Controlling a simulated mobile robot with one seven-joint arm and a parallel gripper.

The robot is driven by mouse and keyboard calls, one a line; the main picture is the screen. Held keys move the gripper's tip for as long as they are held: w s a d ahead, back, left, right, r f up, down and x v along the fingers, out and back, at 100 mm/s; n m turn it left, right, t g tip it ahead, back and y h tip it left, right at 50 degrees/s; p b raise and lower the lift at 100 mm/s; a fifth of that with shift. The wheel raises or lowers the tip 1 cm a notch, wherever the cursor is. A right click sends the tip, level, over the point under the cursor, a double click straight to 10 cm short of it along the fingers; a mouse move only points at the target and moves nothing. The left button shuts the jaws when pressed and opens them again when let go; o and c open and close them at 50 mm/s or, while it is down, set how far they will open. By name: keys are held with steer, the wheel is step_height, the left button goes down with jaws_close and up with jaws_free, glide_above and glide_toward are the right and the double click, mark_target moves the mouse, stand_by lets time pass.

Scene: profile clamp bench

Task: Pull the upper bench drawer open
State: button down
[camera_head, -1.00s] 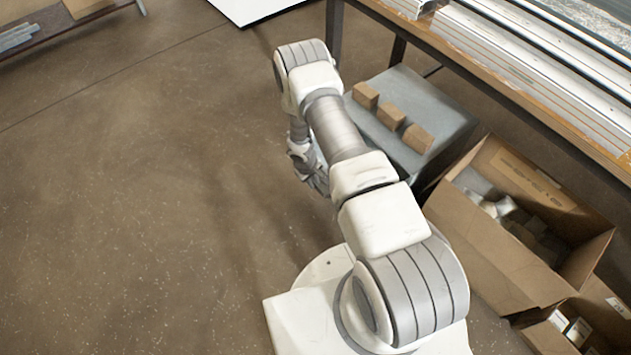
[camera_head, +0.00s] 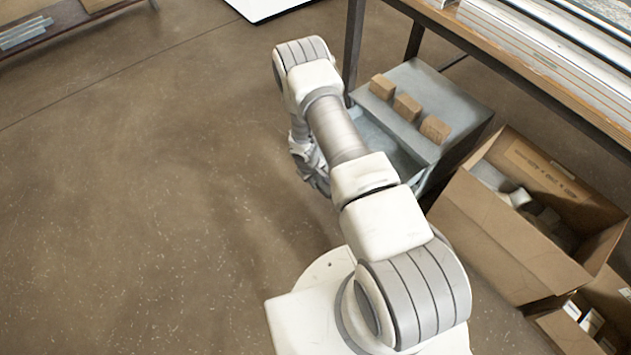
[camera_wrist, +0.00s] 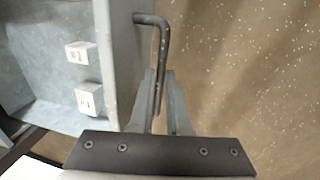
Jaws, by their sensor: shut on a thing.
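The grey bench cabinet (camera_head: 440,92) stands under the bench, with its upper drawer (camera_head: 385,135) pulled partly out towards my arm in the head view. In the wrist view the open drawer (camera_wrist: 62,20) shows its grey metal inside with two small white boxes, one (camera_wrist: 82,52) behind the other (camera_wrist: 89,99). My gripper (camera_wrist: 159,82) is shut on the dark bar handle (camera_wrist: 163,42) at the drawer front. In the head view my gripper (camera_head: 312,170) is low beside the drawer, partly hidden by my arm.
Several wooden blocks (camera_head: 407,107) sit on the cabinet top. An open cardboard box (camera_head: 490,235) stands on the floor to the right of the cabinet. The bench (camera_head: 540,88) runs above, with long profiles on it. The floor (camera_head: 150,200) to the left is clear.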

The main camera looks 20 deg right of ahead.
steer(key=c, duration=0.9)
jaws_free()
steer(key=shift+r, duration=0.1)
steer(key=a+r+p, duration=0.1)
steer(key=r+p, duration=0.1)
steer(key=r, duration=0.3)
steer(key=a+r+p, duration=0.1)
steer(key=r, duration=0.5)
steer(key=s+a+r+p, duration=0.1)
steer(key=r+p, duration=0.1)
steer(key=r, duration=0.4)
steer(key=shift+s+p, duration=0.1)
steer(key=shift+p, duration=0.2)
